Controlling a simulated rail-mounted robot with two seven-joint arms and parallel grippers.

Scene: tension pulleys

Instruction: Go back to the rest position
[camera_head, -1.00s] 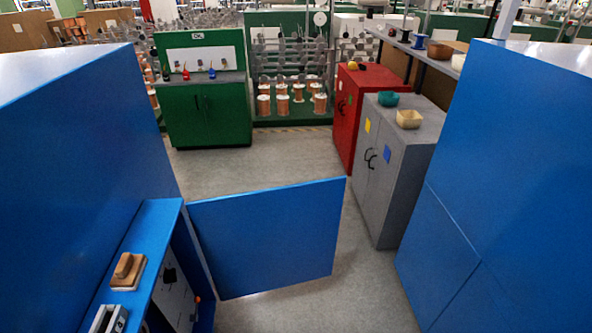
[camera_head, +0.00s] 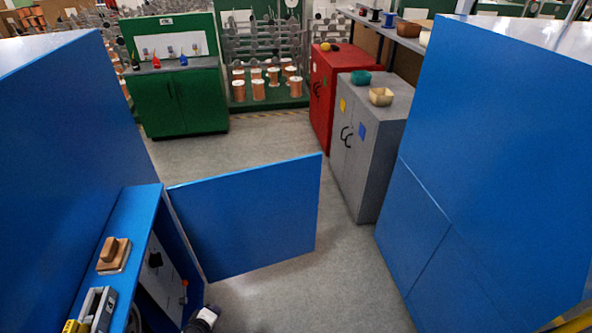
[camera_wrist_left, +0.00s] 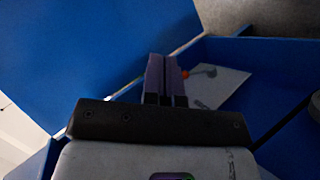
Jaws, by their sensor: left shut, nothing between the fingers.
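My left gripper (camera_head: 209,313) shows only in part at the bottom edge of the head view, beside the open blue cabinet. In the left wrist view its two purple-grey fingers (camera_wrist_left: 164,68) are together, with nothing between them. They point towards the cabinet's blue inside and a pale panel (camera_wrist_left: 218,86) with an orange-red knob. The open blue door (camera_head: 250,220) stands out to the right of the cabinet in the head view. My right gripper is not in view.
A wooden-handled block (camera_head: 114,254) sits on the blue cabinet's ledge. Tall blue cabinets flank both sides. A grey cabinet (camera_head: 374,150), a red cabinet (camera_head: 324,98) and a green cabinet (camera_head: 180,103) stand beyond. Grey floor (camera_head: 345,285) is clear beyond and right of the door.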

